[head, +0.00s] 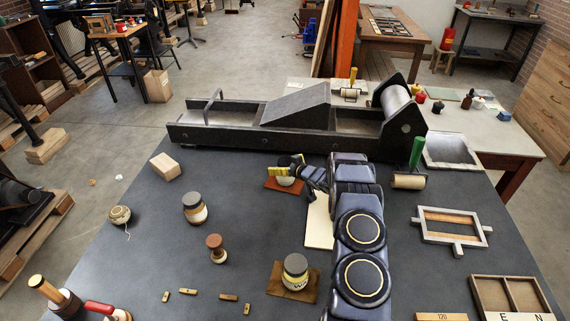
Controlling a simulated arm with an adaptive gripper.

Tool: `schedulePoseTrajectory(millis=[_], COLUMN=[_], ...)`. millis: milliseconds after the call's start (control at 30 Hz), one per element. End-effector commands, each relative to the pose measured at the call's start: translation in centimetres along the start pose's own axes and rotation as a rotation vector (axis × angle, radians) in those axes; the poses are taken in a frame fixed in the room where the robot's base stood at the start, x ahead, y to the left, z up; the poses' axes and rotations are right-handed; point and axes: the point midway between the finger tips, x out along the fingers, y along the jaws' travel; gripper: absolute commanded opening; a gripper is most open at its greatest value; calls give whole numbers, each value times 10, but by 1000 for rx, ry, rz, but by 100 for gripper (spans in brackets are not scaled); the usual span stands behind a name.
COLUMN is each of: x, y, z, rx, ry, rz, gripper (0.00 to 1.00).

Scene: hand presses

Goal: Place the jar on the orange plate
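An orange-red plate (272,185) lies in the middle of the dark table, just in front of the long press. A small pale jar (286,181) is at this plate, low over it or standing on it; I cannot tell which. My gripper (290,162), with yellow fingertips, is right at the top of this jar and hides its upper part. Whether the fingers are closed on it is too small to tell. Another jar (195,208) with a dark lid stands on the bare table to the left. A third jar (295,270) stands on a brown plate (276,287) nearer the front.
A long metal press (300,105) lies along the table's back edge. A pale flat board (319,225) lies beside my arm. A wooden block (166,166), twine ball (120,214), wooden stamp (215,248), green-handled roller (410,178) and metal frame (452,213) stand around. The left-middle table is mostly clear.

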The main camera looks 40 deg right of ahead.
Motion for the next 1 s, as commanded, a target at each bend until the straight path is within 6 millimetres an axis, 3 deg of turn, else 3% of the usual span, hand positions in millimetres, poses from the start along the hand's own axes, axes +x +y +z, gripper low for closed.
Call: schedulePoseTrajectory(millis=[333, 667, 833, 1000], x=[-7, -54, -65, -74], y=[1, 1, 1, 1], z=[-2, -3, -38, -58], rx=[1, 2, -5, -2], ry=[-3, -2, 2, 2], rz=[1, 3, 2, 1], gripper=[85, 85, 85, 85])
